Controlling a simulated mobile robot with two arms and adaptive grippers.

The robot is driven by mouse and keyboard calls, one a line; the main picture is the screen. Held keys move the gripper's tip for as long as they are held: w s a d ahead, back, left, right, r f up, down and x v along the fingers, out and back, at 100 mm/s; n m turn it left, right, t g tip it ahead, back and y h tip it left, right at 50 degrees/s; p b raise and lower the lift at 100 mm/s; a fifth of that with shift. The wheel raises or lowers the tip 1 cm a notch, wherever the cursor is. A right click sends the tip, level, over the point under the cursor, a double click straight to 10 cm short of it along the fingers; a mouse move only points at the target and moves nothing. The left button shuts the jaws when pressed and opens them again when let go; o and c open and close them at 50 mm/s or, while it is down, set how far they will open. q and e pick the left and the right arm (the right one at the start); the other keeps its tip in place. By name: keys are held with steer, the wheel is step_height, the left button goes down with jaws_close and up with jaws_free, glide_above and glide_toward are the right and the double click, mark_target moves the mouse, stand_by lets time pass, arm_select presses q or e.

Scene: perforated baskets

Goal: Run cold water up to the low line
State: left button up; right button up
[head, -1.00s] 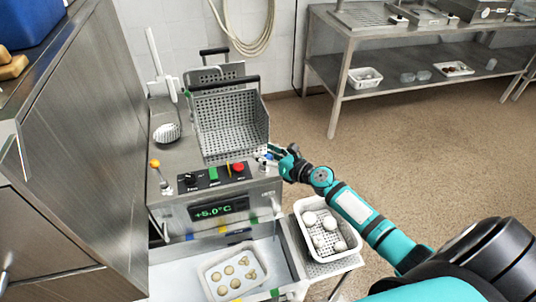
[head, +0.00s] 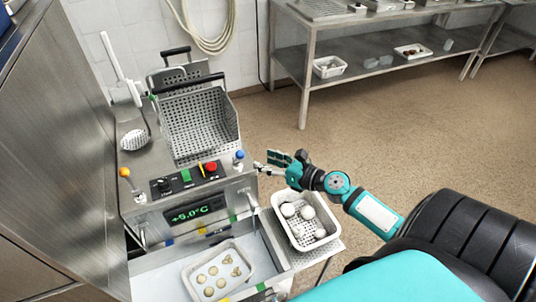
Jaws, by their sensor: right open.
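A steel machine (head: 150,205) stands at left with a control panel on top. A blue-topped knob (head: 238,157) is at the panel's right edge, and an orange-topped lever (head: 125,172) at its left. The display (head: 194,211) reads +5.0°C. Below it is an open basin (head: 155,283) with coloured marks on its back wall; I cannot tell which is the low line or whether water is inside. A white tray (head: 190,279) of round pale pieces sits in the basin. My right gripper (head: 268,164) is open and empty, just right of the blue knob, apart from it. My left gripper is out of view.
A perforated basket (head: 205,125) stands behind the panel, with a ladle (head: 134,140) at its left. A white basket of round white items (head: 281,205) sits on a side shelf below my right gripper. A steel table (head: 300,50) is at the back; open floor lies between.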

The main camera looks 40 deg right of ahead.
mark_target(238, 157)
steer(key=shift+c, duration=0.2)
steer(key=shift+a+f, duration=0.15)
steer(key=shift+f, duration=0.1)
steer(key=shift+c, duration=1.1)
steer(key=s+a+f+b, duration=0.1)
steer(key=b, duration=0.1)
steer(key=a+f+t+h+b, duration=0.1)
steer(key=f+b, duration=0.1)
steer(key=s+a+f+h+b, duration=0.1)
steer(key=a+f+b, duration=0.1)
steer(key=shift+s+f+t, duration=0.15)
steer(key=shift+s+t, duration=0.2)
steer(key=shift+t, duration=0.05)
steer(key=c, duration=0.7)
steer(key=s+f+h+b, duration=0.1)
steer(key=h+b, duration=0.1)
steer(key=s+a+f+t+h+b, duration=0.1)
steer(key=s+h+b, duration=0.1)
steer(key=shift+s+a+f, duration=0.1)
steer(key=shift+s+f, duration=0.1)
steer(key=shift+f, duration=0.1)
jaws_close()
steer(key=w+d+r+h+p, duration=0.1)
steer(key=w+p, duration=0.4)
steer(key=w, duration=0.7)
steer(key=shift+d+r, duration=0.3)
steer(key=shift+r, duration=0.3)
